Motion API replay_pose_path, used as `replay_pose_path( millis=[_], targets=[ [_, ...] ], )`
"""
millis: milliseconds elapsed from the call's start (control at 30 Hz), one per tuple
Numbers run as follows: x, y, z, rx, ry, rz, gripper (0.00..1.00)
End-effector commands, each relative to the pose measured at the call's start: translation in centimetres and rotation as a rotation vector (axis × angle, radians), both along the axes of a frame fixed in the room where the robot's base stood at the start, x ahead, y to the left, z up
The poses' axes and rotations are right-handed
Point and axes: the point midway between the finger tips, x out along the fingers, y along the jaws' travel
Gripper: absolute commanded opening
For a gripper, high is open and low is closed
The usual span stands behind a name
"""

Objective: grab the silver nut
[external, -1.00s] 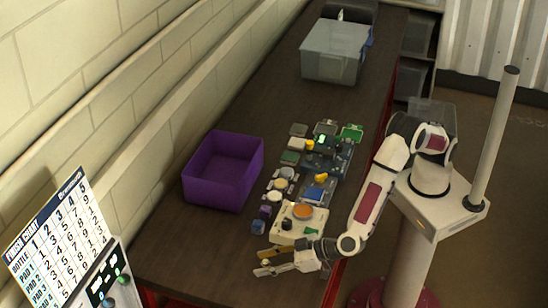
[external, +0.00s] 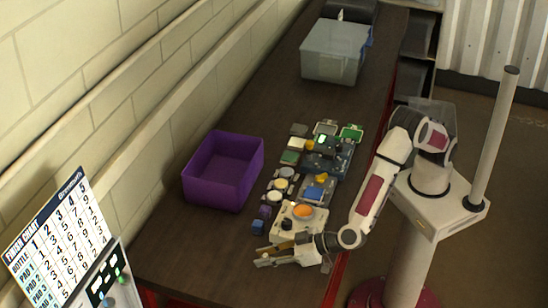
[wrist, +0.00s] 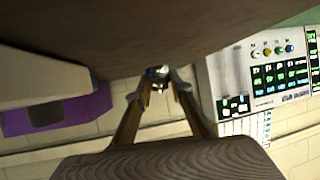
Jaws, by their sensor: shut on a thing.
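My gripper (external: 259,257) is low over the near end of the dark workbench, its fingers pointing left. In the wrist view its two fingertips (wrist: 159,88) are closed on a small shiny silver piece, the silver nut (wrist: 158,73). The nut sits at the very tips, partly covered by them. In the external view the nut is too small to make out between the fingers. I cannot tell whether the nut touches the bench.
A beige device with an orange disc (external: 302,211) stands just behind my gripper. Several small parts and boards lie farther back. A purple bin (external: 207,193) is at left and a clear bin (external: 332,68) at the far end. The bench's front left is bare.

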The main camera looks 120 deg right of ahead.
Motion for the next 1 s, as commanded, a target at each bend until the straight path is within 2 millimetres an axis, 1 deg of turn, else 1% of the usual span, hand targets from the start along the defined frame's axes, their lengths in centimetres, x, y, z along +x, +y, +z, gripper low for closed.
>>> replay_pose_path(
  millis=[33, 300, 500, 700, 1000],
  targets=[
    [0.1, 0.0, 0.9, 0.002, -0.004, -0.001, 0.0],
    [0.0, 0.0, 4.8, 0.002, -0.004, -0.002, 0.0],
    [0.0, 0.0, 6.8, 0.0, -0.003, -0.001, 0.0],
    [0.0, 0.0, 7.4, -0.001, -0.001, -0.001, 0.0],
    [0.0, 0.0, 7.4, -0.001, -0.001, -0.001, 0.0]
  ],
)
